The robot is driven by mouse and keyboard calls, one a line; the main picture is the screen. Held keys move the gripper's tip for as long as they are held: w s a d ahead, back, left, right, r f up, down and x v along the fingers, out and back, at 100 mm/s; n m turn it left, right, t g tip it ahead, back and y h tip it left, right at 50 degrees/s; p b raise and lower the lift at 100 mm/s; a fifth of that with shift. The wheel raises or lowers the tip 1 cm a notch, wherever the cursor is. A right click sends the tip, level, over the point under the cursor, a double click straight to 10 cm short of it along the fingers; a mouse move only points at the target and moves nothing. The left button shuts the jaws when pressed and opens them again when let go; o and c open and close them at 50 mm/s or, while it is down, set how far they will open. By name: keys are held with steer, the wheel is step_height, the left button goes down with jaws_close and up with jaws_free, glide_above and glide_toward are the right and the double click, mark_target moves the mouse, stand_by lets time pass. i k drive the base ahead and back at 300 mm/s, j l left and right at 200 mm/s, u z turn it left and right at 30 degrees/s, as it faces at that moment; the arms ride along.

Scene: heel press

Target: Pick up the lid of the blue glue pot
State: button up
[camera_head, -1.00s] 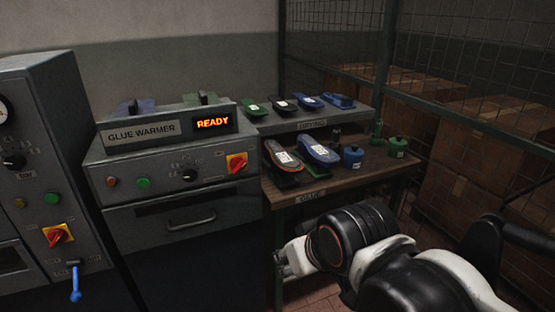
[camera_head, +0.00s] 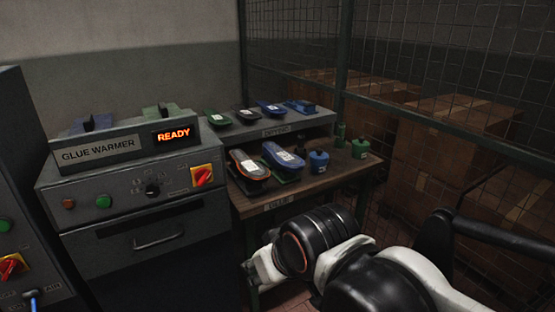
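A small blue glue pot (camera_head: 318,162) stands upright on the wooden table marked GLUE, right of the shoe soles. A dark knob shows on its top; I cannot make out where lid and pot meet. A green pot (camera_head: 360,149) stands to its right and slightly behind. My gripper (camera_head: 256,276) is low in front of the table, below the blue pot and to its left in the picture, well apart from it. Its fingers are small and partly cut by the view, so their opening does not show clearly.
The table (camera_head: 283,202) holds shoe soles (camera_head: 283,158) left of the pot. Behind is a raised drying shelf (camera_head: 275,131) with more soles. The glue warmer (camera_head: 140,185), showing READY, stands left. A mesh fence (camera_head: 420,70) and cardboard boxes (camera_head: 450,150) are at the right.

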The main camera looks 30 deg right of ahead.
mark_target(318, 158)
steer(key=i+l, duration=0.35)
steer(key=i+l+z, duration=0.1)
steer(key=i+l, duration=0.2)
steer(key=i, duration=0.25)
